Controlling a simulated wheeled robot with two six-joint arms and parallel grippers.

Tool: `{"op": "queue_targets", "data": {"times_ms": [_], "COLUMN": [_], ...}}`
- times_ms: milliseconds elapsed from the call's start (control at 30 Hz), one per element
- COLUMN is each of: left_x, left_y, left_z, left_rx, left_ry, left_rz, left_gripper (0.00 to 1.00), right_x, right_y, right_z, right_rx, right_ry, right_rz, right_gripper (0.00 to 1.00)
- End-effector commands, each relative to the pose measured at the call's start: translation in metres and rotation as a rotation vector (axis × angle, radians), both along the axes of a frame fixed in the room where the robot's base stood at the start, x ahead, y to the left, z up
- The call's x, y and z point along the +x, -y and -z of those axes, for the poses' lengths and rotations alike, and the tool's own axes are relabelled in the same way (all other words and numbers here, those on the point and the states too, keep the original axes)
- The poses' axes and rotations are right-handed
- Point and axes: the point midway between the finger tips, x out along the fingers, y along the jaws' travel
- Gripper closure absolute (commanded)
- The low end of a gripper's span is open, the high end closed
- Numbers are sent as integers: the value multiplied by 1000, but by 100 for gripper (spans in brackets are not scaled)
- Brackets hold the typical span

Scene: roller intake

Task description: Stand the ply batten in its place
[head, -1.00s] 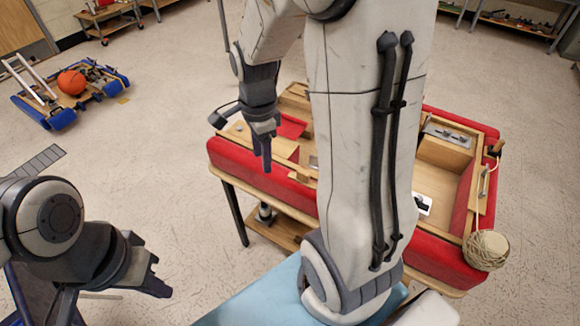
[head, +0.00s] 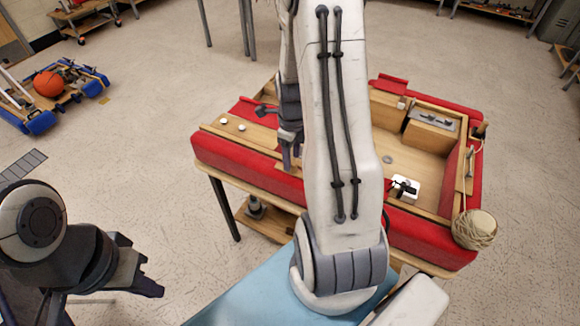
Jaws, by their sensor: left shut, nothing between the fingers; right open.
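I cannot pick out the ply batten for certain; my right arm hides the middle of the red-padded wooden intake frame (head: 240,168) on the table. My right gripper (head: 288,158) points down at the frame's left front part, close to the inner edge of the front red pad. Its jaws look open, and I see nothing held. Contact with the frame cannot be told. My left gripper (head: 148,284) is shut and empty, low at the left, over the floor and apart from the table.
A ball of twine (head: 474,230) sits at the frame's right front corner. A white block with a black part (head: 405,189) lies inside the frame. A grey metal plate (head: 432,120) tops a wooden block at the back right. A blue-bumpered cart with an orange ball (head: 48,84) stands far left.

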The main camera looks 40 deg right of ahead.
Motion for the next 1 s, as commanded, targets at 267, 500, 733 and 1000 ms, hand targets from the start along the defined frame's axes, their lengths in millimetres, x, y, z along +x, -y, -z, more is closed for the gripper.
{"op": "queue_targets", "data": {"times_ms": [267, 500, 733, 1000], "left_x": [0, 0, 0, 0], "left_y": [0, 0, 0, 0], "left_z": [-5, -5, -5, -4], "left_rx": [0, 0, 0, 0], "left_ry": [0, 0, 0, 0], "left_rz": [0, 0, 0, 0], "left_gripper": [100, 100, 100, 100], "right_x": [-1, 0, 0, 0], "right_y": [-1, -1, -1, 0], "right_z": [29, 30, 29, 28], "right_rx": [1, 0, -1, -1], "right_ry": [-1, 0, 0, 1], "right_rz": [0, 0, 0, 0], "right_gripper": [45, 56, 100, 100]}}
